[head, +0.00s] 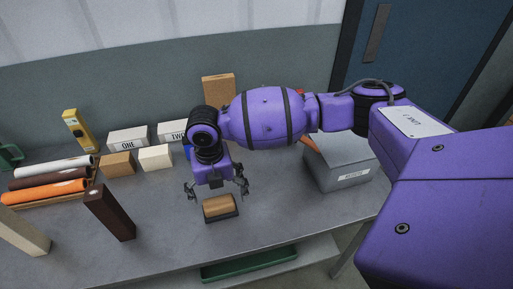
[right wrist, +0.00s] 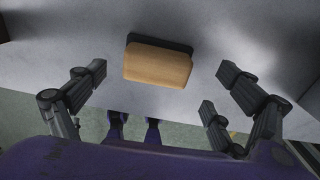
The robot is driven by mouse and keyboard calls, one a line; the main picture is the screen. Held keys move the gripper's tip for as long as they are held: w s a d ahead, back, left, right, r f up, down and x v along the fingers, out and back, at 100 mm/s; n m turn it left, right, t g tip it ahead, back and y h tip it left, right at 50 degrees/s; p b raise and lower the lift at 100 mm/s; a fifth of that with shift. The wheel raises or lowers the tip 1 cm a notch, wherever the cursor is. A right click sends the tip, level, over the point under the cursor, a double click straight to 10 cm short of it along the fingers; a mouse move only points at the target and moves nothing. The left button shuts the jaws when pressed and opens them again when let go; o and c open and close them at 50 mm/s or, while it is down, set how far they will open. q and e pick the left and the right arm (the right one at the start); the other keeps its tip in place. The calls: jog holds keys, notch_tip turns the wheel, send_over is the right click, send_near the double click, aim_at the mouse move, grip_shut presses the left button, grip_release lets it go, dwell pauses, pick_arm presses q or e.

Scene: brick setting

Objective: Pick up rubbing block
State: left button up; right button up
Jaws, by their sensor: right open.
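The rubbing block (head: 219,206), a tan wooden block on a dark base, lies on the grey bench near its front edge. It also shows in the right wrist view (right wrist: 158,65), at the top middle, with the dark base peeking out behind it. My right gripper (head: 216,192) is open just above and behind the block in the head view. In the right wrist view its fingers (right wrist: 160,84) are spread to the left and right of the block, apart from it. My left gripper is not in view.
A dark brown block (head: 110,213) and a pale block (head: 22,231) stand at the left, near several rolls (head: 52,171). Boxes labelled ONE (head: 128,140) and TWO stand behind. A grey bin (head: 340,165) is at the right. A green tray (head: 250,264) sits below the bench.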

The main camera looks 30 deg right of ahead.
aim_at(218, 201)
jog(key=f, duration=0.3)
jog(key=shift+s+a+f, duration=0.2)
jog(key=shift+a+f, duration=0.05)
jog(key=shift+f, duration=0.4)
jog(key=shift+w, duration=0.1)
jog(key=c, duration=0.5)
jog(key=shift+r, duration=0.1)
jog(key=c, duration=1)
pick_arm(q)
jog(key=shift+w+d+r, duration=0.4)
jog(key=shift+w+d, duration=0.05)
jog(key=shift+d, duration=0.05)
pick_arm(e)
jog(key=shift+w, duration=0.1)
jog(key=shift+r, duration=0.1)
